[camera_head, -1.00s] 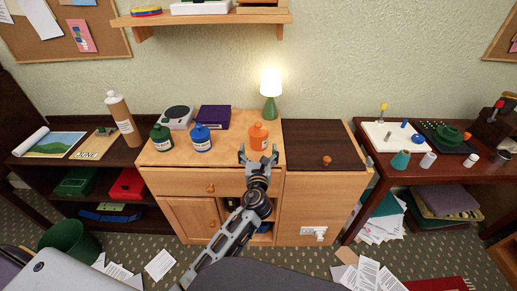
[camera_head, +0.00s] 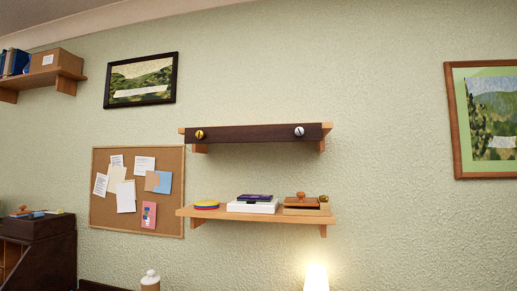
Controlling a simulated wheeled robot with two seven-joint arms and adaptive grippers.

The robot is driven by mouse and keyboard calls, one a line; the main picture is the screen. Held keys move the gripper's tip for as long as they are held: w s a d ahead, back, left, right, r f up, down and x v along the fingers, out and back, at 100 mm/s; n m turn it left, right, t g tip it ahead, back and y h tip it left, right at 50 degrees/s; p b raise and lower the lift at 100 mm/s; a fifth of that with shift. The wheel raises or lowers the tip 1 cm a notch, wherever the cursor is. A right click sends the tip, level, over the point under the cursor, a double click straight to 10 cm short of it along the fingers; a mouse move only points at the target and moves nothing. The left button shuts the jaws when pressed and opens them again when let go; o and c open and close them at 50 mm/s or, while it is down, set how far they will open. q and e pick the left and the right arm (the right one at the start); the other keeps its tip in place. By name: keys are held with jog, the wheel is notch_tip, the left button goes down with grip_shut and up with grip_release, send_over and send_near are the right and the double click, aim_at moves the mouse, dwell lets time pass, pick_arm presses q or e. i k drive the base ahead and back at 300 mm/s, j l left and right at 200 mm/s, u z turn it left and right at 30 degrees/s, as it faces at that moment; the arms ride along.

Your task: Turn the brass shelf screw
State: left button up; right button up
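The brass shelf screw (camera_head: 199,134) is a round gold head near the left end of the dark front board (camera_head: 245,134) of the upper wall shelf. A silver screw (camera_head: 299,131) with a slot sits near the right end of the same board. Neither gripper shows in the head view now, so I cannot see what they hold or whether they are open.
Below is a lower shelf (camera_head: 255,213) with a white box (camera_head: 252,207), coloured discs (camera_head: 206,205) and a wooden box (camera_head: 301,211). A corkboard (camera_head: 105,215) hangs to the left. A lit lamp (camera_head: 316,279) stands at the bottom. The wall around the upper shelf is clear.

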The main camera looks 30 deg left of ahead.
aim_at(200, 135)
jog(key=u, duration=1.35)
